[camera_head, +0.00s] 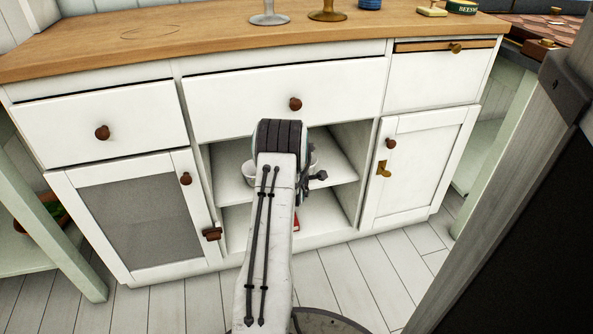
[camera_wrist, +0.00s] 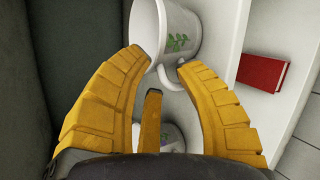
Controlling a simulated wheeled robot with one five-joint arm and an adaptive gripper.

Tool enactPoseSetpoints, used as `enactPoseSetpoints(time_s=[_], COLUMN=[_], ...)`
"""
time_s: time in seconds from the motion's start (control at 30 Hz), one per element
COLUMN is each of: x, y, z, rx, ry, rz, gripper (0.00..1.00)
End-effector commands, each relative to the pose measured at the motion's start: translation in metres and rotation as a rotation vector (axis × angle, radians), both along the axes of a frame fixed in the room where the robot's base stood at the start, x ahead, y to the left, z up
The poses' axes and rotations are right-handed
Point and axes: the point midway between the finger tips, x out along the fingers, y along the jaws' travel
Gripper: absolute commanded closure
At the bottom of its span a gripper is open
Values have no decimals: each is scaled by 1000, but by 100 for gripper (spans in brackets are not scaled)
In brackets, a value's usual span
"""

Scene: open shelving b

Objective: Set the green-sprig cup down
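The green-sprig cup (camera_wrist: 186,24) is white with a green leaf print and shows at the top of the wrist view, partly cut off by the frame. In the head view my gripper (camera_head: 280,180) is at the open middle compartment of the white cabinet, mostly hidden behind my arm. A bit of a white cup (camera_head: 249,172) shows to its left. I cannot tell whether the held cup touches the shelf.
Another white cup (camera_wrist: 172,138) shows below the handle, between my fingers. A red book (camera_wrist: 262,72) lies to the right. The middle shelf (camera_head: 335,168) has bare room at right. Drawers hang above; cabinet doors (camera_head: 415,170) flank the opening.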

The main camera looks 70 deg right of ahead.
Motion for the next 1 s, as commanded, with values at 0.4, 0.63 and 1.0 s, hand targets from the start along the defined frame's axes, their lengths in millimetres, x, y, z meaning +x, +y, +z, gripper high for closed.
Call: enactPoseSetpoints(time_s=[0.4,0.63,1.0], x=[-4,-10,-20], y=[13,35,71], z=[11,26,42], rx=[1,3,4], ry=[0,1,1], rz=[0,0,1], gripper=[70,70,70])
